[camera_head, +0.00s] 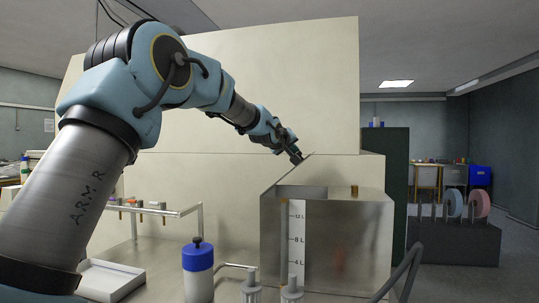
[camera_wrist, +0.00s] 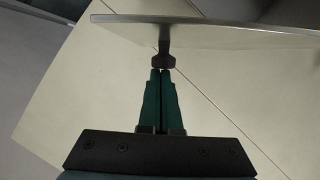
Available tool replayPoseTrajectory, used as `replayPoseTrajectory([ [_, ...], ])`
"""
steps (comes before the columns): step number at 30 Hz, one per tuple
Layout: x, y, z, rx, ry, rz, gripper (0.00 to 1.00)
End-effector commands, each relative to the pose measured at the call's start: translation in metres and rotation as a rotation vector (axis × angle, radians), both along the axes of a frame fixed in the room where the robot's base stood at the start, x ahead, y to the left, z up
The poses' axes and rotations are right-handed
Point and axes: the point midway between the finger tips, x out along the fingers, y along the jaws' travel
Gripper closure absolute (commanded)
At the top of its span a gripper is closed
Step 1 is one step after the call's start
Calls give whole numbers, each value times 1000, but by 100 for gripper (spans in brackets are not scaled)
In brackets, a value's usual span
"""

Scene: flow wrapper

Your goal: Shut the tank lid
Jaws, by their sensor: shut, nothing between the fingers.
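The metal tank (camera_head: 342,245) with a litre scale on its front stands right of centre in the head view. Its lid (camera_head: 284,179) shows nearly edge-on as a thin slanted plate, raised at its right end above the tank's left part. My gripper (camera_head: 299,158) is at the lid's raised upper end. In the wrist view the lid (camera_wrist: 235,32) crosses the top, with a dark knob (camera_wrist: 164,62) on a short stem. My gripper (camera_wrist: 160,72) is shut and empty, its tips right at the knob. I cannot tell whether they touch it.
A large cream machine housing (camera_head: 230,190) stands behind the tank. A blue-capped bottle (camera_head: 198,268), a white tray (camera_head: 108,279) and a metal rail (camera_head: 160,211) are on the left. A dark curved handle (camera_head: 403,270) rises at the front right.

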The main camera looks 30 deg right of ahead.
Motion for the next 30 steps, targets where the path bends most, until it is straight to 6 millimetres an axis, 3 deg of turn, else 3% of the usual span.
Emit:
replayPoseTrajectory([
  [1,-8,-7,-14,34,-33,-7,100],
  [18,-38,-41,-76,391,-363,-1,100],
  [30,-43,-47,-95,502,-466,1,100],
])
